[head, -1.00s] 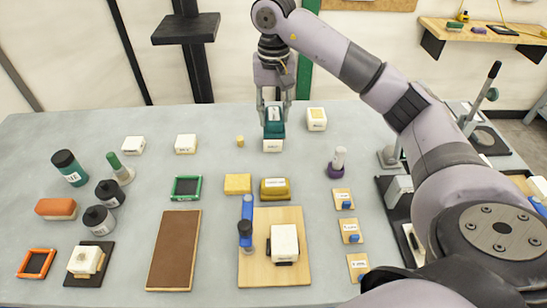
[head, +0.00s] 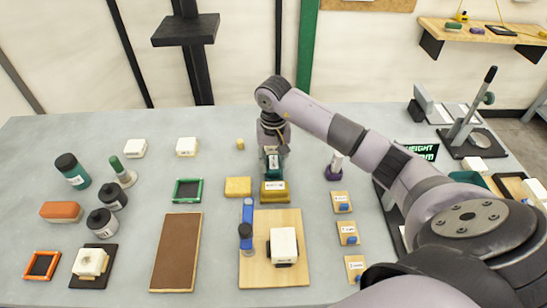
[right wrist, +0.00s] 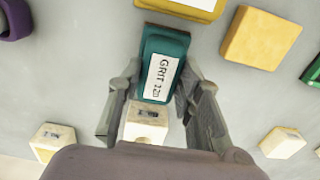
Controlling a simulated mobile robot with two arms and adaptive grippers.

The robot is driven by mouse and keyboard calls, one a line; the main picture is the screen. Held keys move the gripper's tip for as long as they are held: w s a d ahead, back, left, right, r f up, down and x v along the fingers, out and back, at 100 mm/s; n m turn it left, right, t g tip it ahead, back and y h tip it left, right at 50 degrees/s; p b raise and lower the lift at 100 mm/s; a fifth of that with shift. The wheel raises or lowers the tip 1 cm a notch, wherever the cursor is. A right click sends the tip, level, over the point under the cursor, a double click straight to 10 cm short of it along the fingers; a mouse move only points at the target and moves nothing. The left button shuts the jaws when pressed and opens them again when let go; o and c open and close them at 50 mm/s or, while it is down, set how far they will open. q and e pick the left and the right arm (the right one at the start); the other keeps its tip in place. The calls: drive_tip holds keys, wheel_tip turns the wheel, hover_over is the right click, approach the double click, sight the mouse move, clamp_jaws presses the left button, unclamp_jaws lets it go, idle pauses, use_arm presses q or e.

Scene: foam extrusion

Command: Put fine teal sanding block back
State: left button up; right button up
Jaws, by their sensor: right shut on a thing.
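The teal sanding block (head: 273,161) is gripped by my right gripper (head: 272,152), which is just behind a yellow labelled block (head: 275,192) in the head view. In the right wrist view the teal block (right wrist: 166,62) sits between the two fingers (right wrist: 158,100), its white label reading GRIT 120. A white block (right wrist: 145,122) shows below it there, between the fingers; I cannot tell its height. A green-rimmed square tray (head: 187,189) lies left of the gripper, its dark inside bare. My left gripper is not in view.
A plain yellow block (head: 238,187) lies between the green tray and the labelled block. A wooden board (head: 257,272) with a blue-and-black tool (head: 246,225) and a white block (head: 284,245) is in front. A brown board (head: 176,252) lies front left. The table's back left is mostly clear.

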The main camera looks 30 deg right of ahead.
sight(273, 162)
drive_tip(key=shift+f, duration=0.1)
drive_tip(key=o, duration=0.8)
drive_tip(key=shift+c, duration=0.2)
drive_tip(key=o, duration=0.5)
drive_tip(key=shift+r, duration=0.2)
drive_tip(key=shift+w+r, duration=0.1)
drive_tip(key=shift+r, duration=0.2)
drive_tip(key=shift+r+b, duration=1.65)
drive_tip(key=shift+r, duration=4.05)
